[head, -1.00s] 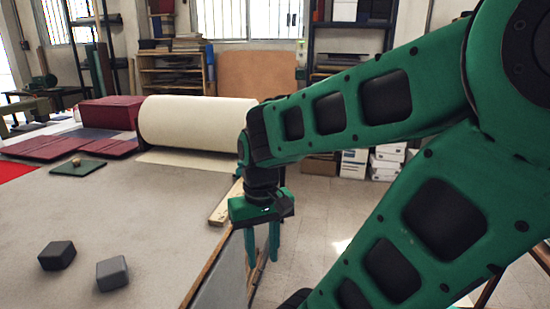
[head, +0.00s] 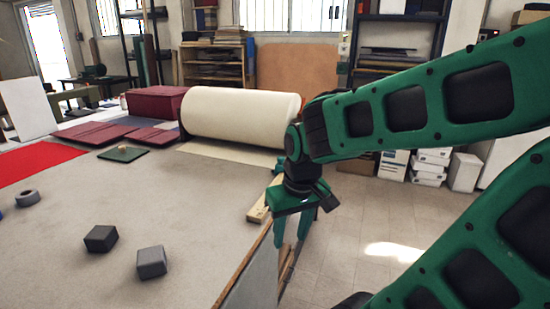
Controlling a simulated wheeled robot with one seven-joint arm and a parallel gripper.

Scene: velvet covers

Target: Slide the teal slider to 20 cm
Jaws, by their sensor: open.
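My gripper (head: 291,238) hangs at the right edge of the table, fingers pointing down, open with nothing between the fingers. A pale wooden strip (head: 258,212) lies along the table edge, just left of and behind it. A small teal piece (head: 278,167) shows at the far end of this strip, partly hidden by my arm; I cannot tell for sure that it is the slider. No scale marks are readable.
A dark block (head: 100,238) and a grey block (head: 151,262) sit on the grey table (head: 190,220), with a grey ring (head: 27,198) at left. A cream roll (head: 240,113), maroon covers (head: 100,132) and a green mat (head: 122,154) lie behind. The table's middle is clear.

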